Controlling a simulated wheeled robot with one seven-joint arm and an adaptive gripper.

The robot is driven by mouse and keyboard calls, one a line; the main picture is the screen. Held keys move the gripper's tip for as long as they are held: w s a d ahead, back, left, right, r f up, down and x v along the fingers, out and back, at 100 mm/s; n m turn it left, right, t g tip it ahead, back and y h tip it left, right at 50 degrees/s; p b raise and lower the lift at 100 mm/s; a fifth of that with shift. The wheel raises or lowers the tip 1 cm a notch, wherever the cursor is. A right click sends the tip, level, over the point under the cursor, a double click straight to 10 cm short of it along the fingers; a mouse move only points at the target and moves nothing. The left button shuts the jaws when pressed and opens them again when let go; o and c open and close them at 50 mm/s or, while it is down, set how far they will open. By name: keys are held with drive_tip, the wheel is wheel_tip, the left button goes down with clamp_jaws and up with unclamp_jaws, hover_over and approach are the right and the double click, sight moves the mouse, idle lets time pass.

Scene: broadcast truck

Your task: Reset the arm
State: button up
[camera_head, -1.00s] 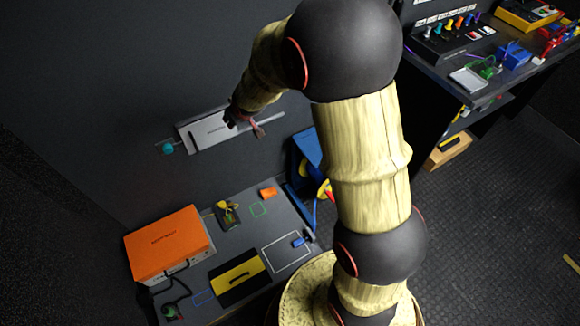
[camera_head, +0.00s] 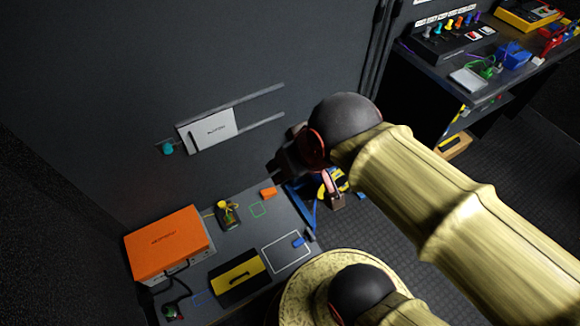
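My arm (camera_head: 470,225) reaches in from the lower right and bends at a dark joint near the middle of the view. My gripper (camera_head: 334,190) hangs below that joint, pointing down over the floor just right of the bench. It is small and partly hidden by my arm, so I cannot tell whether its fingers are apart. I see nothing clearly held in it. It is clear of the grey sliding panel (camera_head: 212,130) on the wall, which sits at the left end of two rails (camera_head: 262,122).
A bench (camera_head: 235,255) at lower left bears an orange box (camera_head: 165,238), a black and yellow case (camera_head: 240,277) and an orange piece (camera_head: 268,193). A teal knob (camera_head: 168,149) sits left of the panel. A cluttered shelf (camera_head: 425,68) stands upper right. Dark floor shows between.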

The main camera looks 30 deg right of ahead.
drive_tip(key=shift+s, duration=0.4)
wheel_tip(320, 180, up, 2)
drive_tip(key=shift+r+p, duration=0.25)
drive_tip(key=shift+p, duration=1)
drive_tip(key=shift+o, duration=0.2)
